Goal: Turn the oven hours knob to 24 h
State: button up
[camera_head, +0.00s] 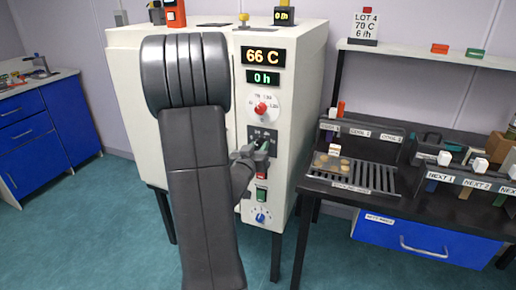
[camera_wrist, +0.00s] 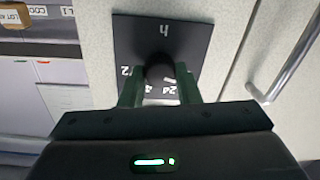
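The oven (camera_head: 310,95) is a tall white cabinet. Its displays read 66 C and 0 h (camera_head: 264,77). The hours knob (camera_wrist: 160,68) is dark and round on a black plate (camera_wrist: 185,35) marked "h", with 24 legible near the lower edge and another number at left. A small pale mark shows by the knob's lower right. My gripper (camera_wrist: 160,90) has its two dark green fingers on either side of the knob, apart, with slim gaps seeming to remain. In the head view my gripper (camera_head: 262,150) is at the black plate and hides the knob.
A red temperature knob (camera_head: 262,108) is above, a green switch (camera_head: 261,195) and blue knob (camera_head: 261,217) below. A metal door handle (camera_wrist: 285,75) is at right in the wrist view. A black bench (camera_head: 330,188) with a slotted rack stands right of the oven.

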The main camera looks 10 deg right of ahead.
jog(key=shift+f+b, duration=0.1)
jog(key=shift+b, duration=0.4)
jog(key=shift+m+b, duration=0.3)
jog(key=shift+m, duration=0.1)
jog(key=m+b, duration=0.3)
jog(key=b, duration=0.1)
jog(key=shift+f, duration=0.15)
jog(key=m+b, duration=0.4)
jog(key=shift+m+b, duration=0.6)
jog(key=shift+m, duration=0.4)
jog(key=shift+r, duration=0.2)
jog(key=o, duration=1)
jog(key=shift+c, duration=0.2)
